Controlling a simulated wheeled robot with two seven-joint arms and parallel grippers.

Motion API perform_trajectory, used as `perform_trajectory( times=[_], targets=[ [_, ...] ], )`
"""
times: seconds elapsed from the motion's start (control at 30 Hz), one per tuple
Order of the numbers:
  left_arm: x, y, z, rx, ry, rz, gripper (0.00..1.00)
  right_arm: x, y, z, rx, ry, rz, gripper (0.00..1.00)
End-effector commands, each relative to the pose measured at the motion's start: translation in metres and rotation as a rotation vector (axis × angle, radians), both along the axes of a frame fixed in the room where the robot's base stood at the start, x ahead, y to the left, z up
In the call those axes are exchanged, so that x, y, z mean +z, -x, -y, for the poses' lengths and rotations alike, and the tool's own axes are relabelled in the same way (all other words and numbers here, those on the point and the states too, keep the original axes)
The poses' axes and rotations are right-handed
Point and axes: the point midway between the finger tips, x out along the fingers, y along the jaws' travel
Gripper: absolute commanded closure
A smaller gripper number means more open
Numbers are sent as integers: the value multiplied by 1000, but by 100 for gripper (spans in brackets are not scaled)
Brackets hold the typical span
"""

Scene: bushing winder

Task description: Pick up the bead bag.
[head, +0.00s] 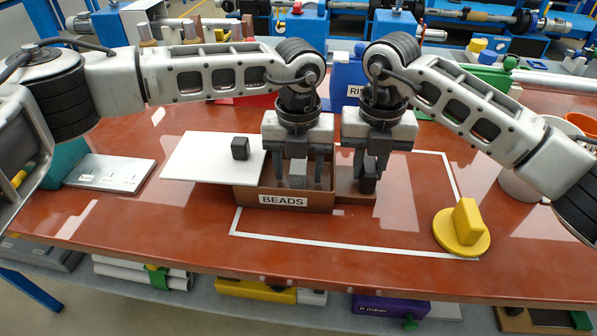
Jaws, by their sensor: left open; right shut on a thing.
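A brown open-topped box labelled BEADS (284,201) stands on the red table. My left gripper (299,178) is open, pointing down, with its fingers inside the box. A small grey block-like thing (297,176) shows between those fingers, apparently the bead bag or a part of it; the rest of it is hard to make out. My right gripper (368,178) is just right of the box, pointing down and shut on a dark grey knob (368,184). A brown flat piece (352,196) lies under that knob, beside the box.
A white plate with a black knob (240,148) lies at the box's left. A yellow disc with an upright grip (462,229) stands at the right, by the white outline's corner. A white cup (519,182) is further right. The table's front middle is clear.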

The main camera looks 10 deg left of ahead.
Motion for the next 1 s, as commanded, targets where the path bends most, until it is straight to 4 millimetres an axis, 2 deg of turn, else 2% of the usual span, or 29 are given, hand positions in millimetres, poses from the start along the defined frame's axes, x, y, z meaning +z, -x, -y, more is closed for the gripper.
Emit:
perform_trajectory(
  times=[0.07,0.23,0.27,0.53,0.63,1.0],
  targets=[
    [0,0,0,0,0,0,47,0,0,0,0,0,1,100],
    [0,0,0,0,0,0,92,0,0,0,0,0,1,100],
    [1,0,0,0,0,0,95,0,0,0,0,0,1,100],
    [2,0,0,0,0,1,95,0,0,0,0,0,1,100],
    [10,-1,0,0,1,3,95,0,0,0,0,0,1,100],
    [80,-1,0,0,1,5,95,0,0,0,0,0,1,100]
  ],
)
